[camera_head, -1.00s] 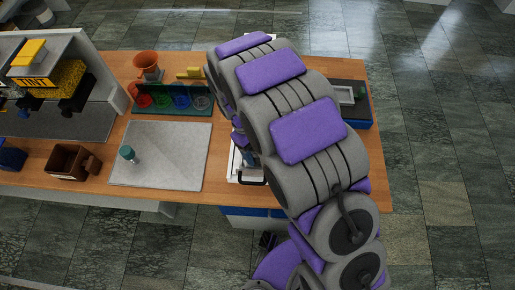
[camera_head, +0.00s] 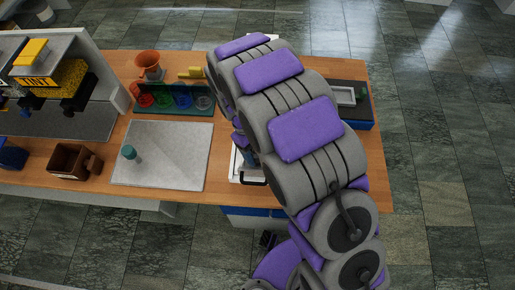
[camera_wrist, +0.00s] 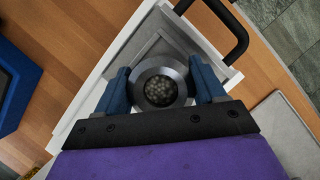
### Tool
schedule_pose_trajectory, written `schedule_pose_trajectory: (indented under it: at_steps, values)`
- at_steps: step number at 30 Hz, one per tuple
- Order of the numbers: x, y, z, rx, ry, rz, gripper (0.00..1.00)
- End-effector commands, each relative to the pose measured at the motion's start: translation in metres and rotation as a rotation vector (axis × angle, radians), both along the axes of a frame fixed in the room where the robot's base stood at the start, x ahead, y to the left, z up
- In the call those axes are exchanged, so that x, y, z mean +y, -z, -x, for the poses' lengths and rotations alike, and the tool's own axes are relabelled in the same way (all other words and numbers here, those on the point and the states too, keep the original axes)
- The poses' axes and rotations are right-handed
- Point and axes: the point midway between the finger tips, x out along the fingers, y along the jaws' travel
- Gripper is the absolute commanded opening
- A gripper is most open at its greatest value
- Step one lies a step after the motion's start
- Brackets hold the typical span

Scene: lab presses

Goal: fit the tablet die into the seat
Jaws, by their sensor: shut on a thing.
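A round metal ring (camera_wrist: 182,72), which I take to be the tablet die, sits between the blue fingers of my gripper (camera_wrist: 163,89) in the wrist view. The gripper is shut on the ring's sides. Several pale round pellets (camera_wrist: 161,91) show in its dark centre; I cannot tell whether they are inside it or below it. Beneath is a white-edged tray or drawer (camera_wrist: 222,62) with a grey inside and a black handle. I cannot make out the seat; the gripper and ring cover part of this area.
In the head view, a grey board (camera_head: 180,165) with a small teal-topped item (camera_head: 128,152) lies left of my arm. Behind it stand a rack of coloured rings (camera_head: 172,97) and an orange funnel (camera_head: 147,62). A brown box (camera_head: 72,160) and a yellow-and-grey machine (camera_head: 45,75) are farther left.

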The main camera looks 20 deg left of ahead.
Motion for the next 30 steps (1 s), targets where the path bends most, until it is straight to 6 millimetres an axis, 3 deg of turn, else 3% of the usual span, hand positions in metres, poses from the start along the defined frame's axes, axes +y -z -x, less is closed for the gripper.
schedule_pose_trajectory:
  at_steps: [23, 24, 30]
  values:
    - [-0.001, 0.017, 0.000, 0.000, 0.000, -0.001, 0.21]
    - [-0.001, 0.017, 0.000, 0.000, 0.000, -0.001, 0.73]
    - [-0.001, 0.017, 0.000, 0.001, 0.000, 0.000, 0.92]
